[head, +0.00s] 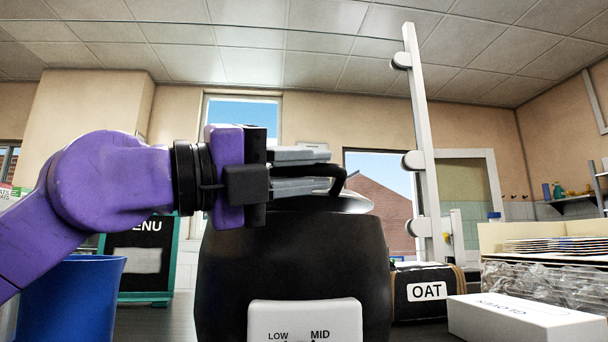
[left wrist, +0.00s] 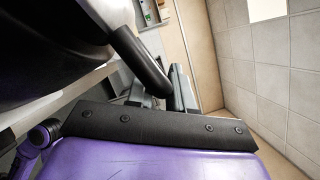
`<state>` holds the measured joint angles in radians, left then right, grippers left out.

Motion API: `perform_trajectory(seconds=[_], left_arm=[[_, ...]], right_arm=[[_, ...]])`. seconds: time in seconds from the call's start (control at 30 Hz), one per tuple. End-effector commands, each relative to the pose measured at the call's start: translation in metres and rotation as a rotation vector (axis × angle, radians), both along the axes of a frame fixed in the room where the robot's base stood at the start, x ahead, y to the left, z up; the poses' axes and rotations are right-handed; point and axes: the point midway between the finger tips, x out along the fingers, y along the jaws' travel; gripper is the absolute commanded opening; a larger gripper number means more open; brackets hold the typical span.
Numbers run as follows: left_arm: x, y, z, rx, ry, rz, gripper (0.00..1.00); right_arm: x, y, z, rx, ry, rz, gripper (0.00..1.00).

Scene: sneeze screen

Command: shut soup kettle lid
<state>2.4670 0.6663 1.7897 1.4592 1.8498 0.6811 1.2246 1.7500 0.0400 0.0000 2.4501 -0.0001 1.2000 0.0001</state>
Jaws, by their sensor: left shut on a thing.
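The soup kettle (head: 295,262) is a large black pot with a white LOW/MID dial plate, in the middle of the head view. Its silver lid (head: 345,204) shows low at the top of the pot, partly behind my gripper; I cannot tell whether it sits fully on the rim. A black curved lid handle (head: 340,183) rises from it. My left gripper (head: 305,172) comes in from the left, its grey fingers shut on the handle. In the left wrist view the handle (left wrist: 138,58) reaches to the fingers (left wrist: 170,92). My right gripper is not in view.
A blue bucket (head: 75,295) and a menu board (head: 140,255) stand at left. A pale upright post with clamps (head: 420,140) rises right of the kettle. A black OAT package (head: 425,292), a white glove box (head: 525,318) and a filled crate (head: 495,238) crowd the right.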

Motion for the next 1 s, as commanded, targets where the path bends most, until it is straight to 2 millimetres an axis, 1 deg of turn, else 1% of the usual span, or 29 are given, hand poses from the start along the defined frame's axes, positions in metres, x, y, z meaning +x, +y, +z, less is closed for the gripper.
perform_trajectory(seconds=[0.03, 0.1, 0.17, 0.33, 0.37, 0.4, 0.67, 0.77, 0.87, 1.0], left_arm=[[0.002, -0.001, -0.012, 0.002, 0.006, 0.001, 0.00], [0.001, -0.001, -0.016, 0.001, 0.007, 0.000, 0.00], [0.001, -0.001, -0.018, 0.002, 0.008, 0.001, 0.00], [0.002, -0.001, -0.015, 0.002, 0.008, 0.001, 0.00], [0.002, -0.001, -0.015, 0.002, 0.008, 0.001, 0.31], [0.002, -0.001, -0.015, 0.002, 0.008, 0.001, 0.42], [0.000, 0.000, -0.014, 0.000, 0.006, 0.002, 0.42], [-0.003, 0.006, -0.015, -0.001, 0.006, 0.001, 0.42], [-0.012, 0.022, -0.018, -0.002, 0.006, 0.003, 0.42], [-0.030, 0.052, -0.024, -0.003, 0.005, 0.004, 0.42]], right_arm=[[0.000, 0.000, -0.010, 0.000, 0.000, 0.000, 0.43], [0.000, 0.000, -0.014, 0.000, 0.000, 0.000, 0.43], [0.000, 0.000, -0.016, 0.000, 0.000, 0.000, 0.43], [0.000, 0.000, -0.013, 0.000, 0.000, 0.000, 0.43], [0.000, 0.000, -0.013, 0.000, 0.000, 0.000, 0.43], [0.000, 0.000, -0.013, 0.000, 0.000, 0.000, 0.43], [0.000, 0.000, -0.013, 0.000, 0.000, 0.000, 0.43], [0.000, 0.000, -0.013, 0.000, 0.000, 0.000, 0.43], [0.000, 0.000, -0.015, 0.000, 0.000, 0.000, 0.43], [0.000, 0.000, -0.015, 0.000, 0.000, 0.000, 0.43]])
